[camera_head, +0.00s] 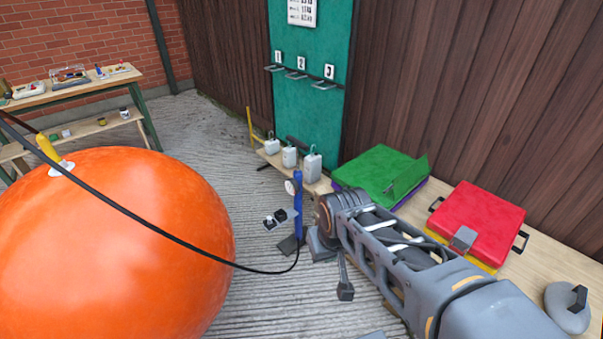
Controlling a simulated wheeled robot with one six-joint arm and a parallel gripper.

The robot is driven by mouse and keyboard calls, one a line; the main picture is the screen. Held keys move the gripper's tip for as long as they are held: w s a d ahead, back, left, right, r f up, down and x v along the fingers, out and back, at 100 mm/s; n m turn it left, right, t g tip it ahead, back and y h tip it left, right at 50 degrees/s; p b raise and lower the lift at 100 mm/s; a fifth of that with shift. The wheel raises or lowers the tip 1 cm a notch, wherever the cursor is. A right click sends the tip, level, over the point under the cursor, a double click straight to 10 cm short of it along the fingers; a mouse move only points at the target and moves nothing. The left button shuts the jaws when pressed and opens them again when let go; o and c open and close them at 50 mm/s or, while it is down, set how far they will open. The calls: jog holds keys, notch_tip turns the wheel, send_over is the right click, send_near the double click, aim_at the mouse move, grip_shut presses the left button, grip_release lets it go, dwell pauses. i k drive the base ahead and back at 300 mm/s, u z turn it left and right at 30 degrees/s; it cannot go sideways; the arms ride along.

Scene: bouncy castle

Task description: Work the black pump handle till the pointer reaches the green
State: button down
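The blue pump (298,205) stands upright on the concrete, with a dark foot at its base. A small round gauge (290,187) sits on its upper left side; its pointer and any green zone are too small to read. Small dark and pale blocks, seemingly the tips of my gripper (275,218), show just left of the pump. The pump column hides part of this area, so I cannot tell whether they are open or touching anything.
A black hose (150,230) runs from the left past a big orange inflated ball (110,250) to the pump. A wooden bench (555,262) on the right bears green (375,170) and red (480,222) boxes. White canisters (290,157) stand behind the pump.

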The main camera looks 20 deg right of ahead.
aim_at(302, 145)
jog(key=u, duration=0.45)
jog(key=i, duration=0.8)
jog(key=u, duration=0.5)
